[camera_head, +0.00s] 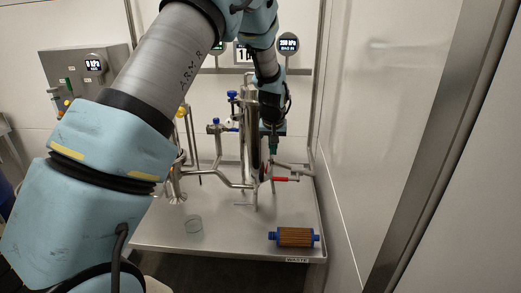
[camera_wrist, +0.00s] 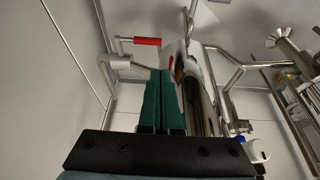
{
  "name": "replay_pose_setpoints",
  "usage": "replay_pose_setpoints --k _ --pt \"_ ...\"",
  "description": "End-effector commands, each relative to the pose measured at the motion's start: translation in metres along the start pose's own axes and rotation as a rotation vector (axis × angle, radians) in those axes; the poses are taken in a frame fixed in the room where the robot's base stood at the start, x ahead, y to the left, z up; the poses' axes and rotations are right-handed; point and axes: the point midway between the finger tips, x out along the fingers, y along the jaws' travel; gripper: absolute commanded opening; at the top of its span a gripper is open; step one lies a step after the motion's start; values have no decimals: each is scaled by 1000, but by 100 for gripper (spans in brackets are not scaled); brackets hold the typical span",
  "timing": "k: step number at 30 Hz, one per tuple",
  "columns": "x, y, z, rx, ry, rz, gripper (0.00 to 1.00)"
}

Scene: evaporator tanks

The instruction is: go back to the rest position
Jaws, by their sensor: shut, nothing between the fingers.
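My gripper (camera_head: 273,148) hangs down at the right side of the steel tank and pipe assembly in the head view. In the wrist view its two green fingers (camera_wrist: 167,75) lie side by side, shut, with nothing held. The vertical steel tank (camera_head: 252,135) is close beside the fingers, and its shiny wall shows just right of them in the wrist view (camera_wrist: 200,95). A valve with a red handle (camera_head: 281,179) is just below the gripper; the handle also shows beyond the fingertips in the wrist view (camera_wrist: 147,41). I cannot tell whether the fingers touch anything.
A filter cartridge with blue ends (camera_head: 295,237) lies at the steel table's (camera_head: 240,245) front right, near a WASTE label. A clear round dish (camera_head: 194,225) is front left. Blue-knobbed pipes (camera_head: 215,126) stand left of the tank. A wall (camera_head: 370,130) closes the right side.

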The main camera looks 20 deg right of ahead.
Motion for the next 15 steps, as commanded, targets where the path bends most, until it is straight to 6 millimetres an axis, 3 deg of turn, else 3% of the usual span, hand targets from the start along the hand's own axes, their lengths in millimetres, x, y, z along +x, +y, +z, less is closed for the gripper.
replay_pose_setpoints --k 5,8,11,15 --pt "-4 -6 1 -6 -2 -2 0" --pt "-15 -29 5 -28 -13 -10 0" --pt "-36 -71 19 -70 -36 -23 0" --pt "-76 -140 58 -139 -80 -43 0"
